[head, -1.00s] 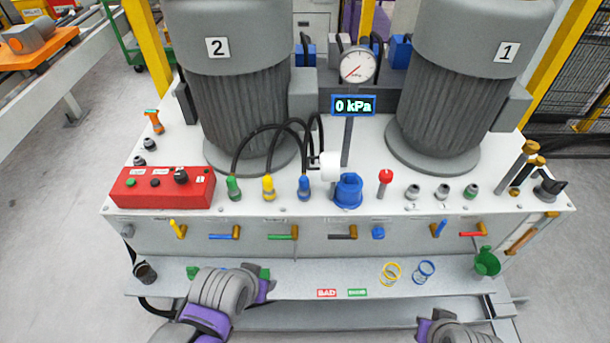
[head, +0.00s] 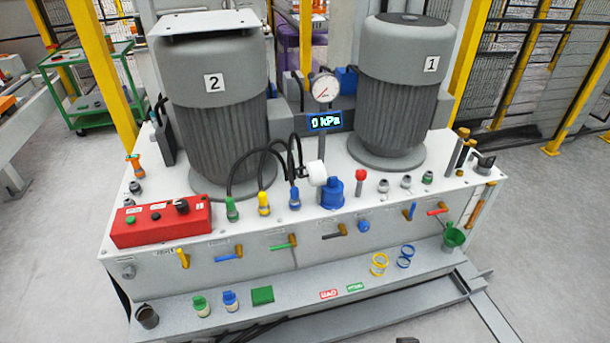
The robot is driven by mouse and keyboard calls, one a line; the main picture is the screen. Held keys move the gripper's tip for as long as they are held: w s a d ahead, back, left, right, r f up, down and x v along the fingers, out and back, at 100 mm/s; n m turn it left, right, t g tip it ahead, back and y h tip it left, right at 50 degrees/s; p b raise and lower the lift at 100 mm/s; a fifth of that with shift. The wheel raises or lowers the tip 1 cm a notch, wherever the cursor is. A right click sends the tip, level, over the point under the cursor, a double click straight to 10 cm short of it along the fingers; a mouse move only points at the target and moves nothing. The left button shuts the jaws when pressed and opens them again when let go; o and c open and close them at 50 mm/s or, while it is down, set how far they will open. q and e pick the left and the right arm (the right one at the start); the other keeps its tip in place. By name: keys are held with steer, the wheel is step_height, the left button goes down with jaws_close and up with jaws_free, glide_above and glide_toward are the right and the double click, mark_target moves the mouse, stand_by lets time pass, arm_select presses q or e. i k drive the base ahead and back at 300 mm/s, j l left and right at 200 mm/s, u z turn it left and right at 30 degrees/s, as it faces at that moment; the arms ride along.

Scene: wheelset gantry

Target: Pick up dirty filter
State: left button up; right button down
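I cannot single out a dirty filter for certain. A blue housing (head: 332,196) stands on the white bench top, near its front edge, and any filter inside it is hidden. A white cylinder (head: 317,173) sits just left of the housing's top, close to it; I cannot tell whether they touch. Neither of my grippers shows in the head view.
The white bench (head: 130,240) carries two large grey motors, marked 2 (head: 213,130) and 1 (head: 405,90), and a red control box (head: 160,221). The gauge display (head: 326,121) reads 0 kPa. Yellow (head: 379,264) and blue (head: 405,256) rings and small containers (head: 231,301) are on the shelf.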

mark_target(333, 185)
steer(key=i+l+u, duration=0.2)
steer(key=u, duration=0.25)
steer(key=i+l+u, duration=0.35)
steer(key=u, duration=0.15)
